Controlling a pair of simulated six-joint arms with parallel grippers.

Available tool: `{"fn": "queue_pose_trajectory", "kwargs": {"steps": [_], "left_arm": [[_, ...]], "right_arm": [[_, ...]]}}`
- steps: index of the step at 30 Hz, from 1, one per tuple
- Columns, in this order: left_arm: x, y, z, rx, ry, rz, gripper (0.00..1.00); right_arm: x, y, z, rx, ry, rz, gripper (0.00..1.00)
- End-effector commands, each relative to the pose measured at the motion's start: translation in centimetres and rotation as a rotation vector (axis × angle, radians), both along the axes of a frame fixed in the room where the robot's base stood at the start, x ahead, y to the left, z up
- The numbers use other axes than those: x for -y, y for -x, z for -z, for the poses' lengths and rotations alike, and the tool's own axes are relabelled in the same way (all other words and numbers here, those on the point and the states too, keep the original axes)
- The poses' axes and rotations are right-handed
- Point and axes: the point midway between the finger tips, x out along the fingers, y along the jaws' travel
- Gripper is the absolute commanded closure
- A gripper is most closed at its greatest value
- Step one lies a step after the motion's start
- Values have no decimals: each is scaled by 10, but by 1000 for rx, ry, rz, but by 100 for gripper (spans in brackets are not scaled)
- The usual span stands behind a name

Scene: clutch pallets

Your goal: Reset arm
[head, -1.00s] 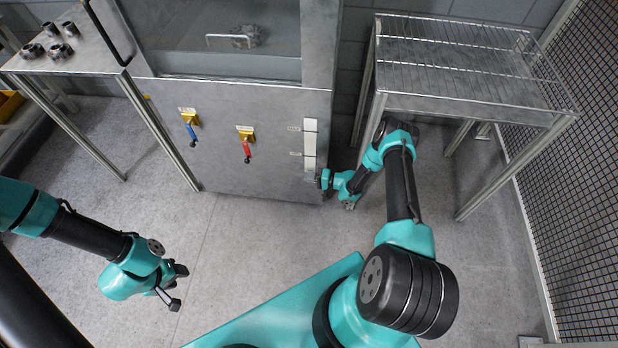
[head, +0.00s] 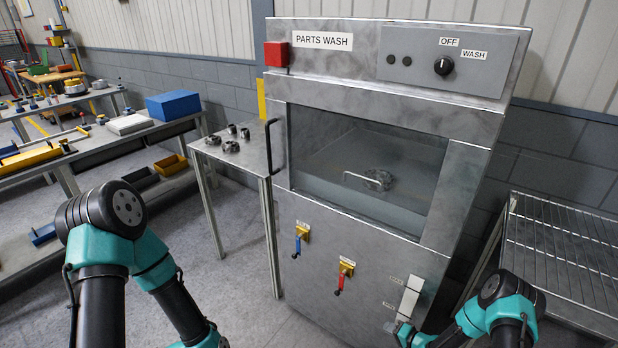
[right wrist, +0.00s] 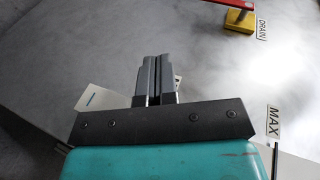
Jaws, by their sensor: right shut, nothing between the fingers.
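My right gripper (right wrist: 152,72) is shut and empty in the right wrist view, its two fingers together in front of the grey metal panel. In the head view my right arm (head: 478,320) comes in at the lower right, and its wrist end is beside the foot of the white gauge strip (head: 409,296) on the parts washer (head: 345,270). The strip's "MAX" label (right wrist: 273,122) shows in the right wrist view. My left arm (head: 120,240) is at the lower left; its gripper is below the picture.
A blue-handled valve (head: 299,238) and a red-handled valve (head: 342,275) stick out of the washer front. A side table (head: 228,152) with several metal parts stands left of it, a wire rack (head: 560,250) right. A metal part (head: 378,179) is behind the washer window.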

Motion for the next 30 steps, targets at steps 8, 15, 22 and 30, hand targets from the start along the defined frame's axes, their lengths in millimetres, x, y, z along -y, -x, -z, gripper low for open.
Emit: {"fn": "queue_pose_trajectory", "kwargs": {"steps": [8,15,22,30], "left_arm": [[0,0,0,0,0,0,57],[0,0,0,0,0,0,57],[0,0,0,0,0,0,57],[0,0,0,0,0,0,57]], "right_arm": [[-34,42,-47,-154,318,-66,100],[-61,123,-97,-329,540,-225,100],[-80,213,-148,-482,662,-408,100],[-84,243,-163,-528,688,-469,100]]}}
